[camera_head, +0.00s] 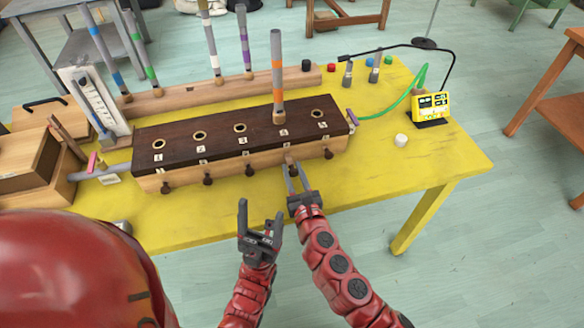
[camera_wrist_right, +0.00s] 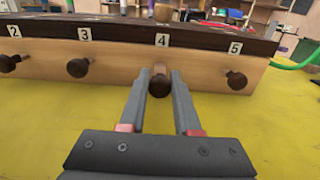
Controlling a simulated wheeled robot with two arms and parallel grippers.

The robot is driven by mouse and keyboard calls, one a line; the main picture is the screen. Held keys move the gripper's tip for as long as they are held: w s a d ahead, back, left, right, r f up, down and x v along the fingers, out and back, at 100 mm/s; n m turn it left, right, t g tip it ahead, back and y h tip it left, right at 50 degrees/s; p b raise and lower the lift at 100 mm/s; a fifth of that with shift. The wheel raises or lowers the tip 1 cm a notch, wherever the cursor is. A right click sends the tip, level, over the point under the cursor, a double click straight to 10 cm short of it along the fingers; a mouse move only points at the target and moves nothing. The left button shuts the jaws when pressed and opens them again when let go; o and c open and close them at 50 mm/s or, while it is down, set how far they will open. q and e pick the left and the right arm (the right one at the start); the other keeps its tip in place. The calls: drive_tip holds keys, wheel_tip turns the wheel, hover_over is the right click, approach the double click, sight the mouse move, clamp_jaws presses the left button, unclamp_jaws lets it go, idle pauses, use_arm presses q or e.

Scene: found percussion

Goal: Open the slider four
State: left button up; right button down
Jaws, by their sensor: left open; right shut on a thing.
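The long wooden box (camera_head: 215,155) with a dark top has numbered holes and a row of dark slider knobs along its front. The slider four knob (camera_wrist_right: 159,87) is under label 4 (camera_wrist_right: 162,40). A light wooden bar (camera_wrist_right: 159,69) shows behind this knob and appears to stick out from the front face, unlike at the other knobs. My right gripper (camera_head: 292,174) is shut on the slider four knob, one finger on each side; the fingers also show in the right wrist view (camera_wrist_right: 160,100).
A grey tube with orange bands (camera_head: 277,70) stands upright at hole four. More banded tubes stand in a wooden rack (camera_head: 175,100) behind the box. A yellow meter (camera_head: 431,106) and a white cylinder (camera_head: 401,140) are to the right. The yellow table (camera_head: 440,165) is clear at its right front.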

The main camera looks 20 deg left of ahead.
drive_tip(key=shift+w+a+r, duration=0.1)
drive_tip(key=c, duration=1.1)
unclamp_jaws()
drive_tip(key=o, duration=0.5)
drive_tip(key=b+v, duration=0.1)
drive_tip(key=v, duration=1.6)
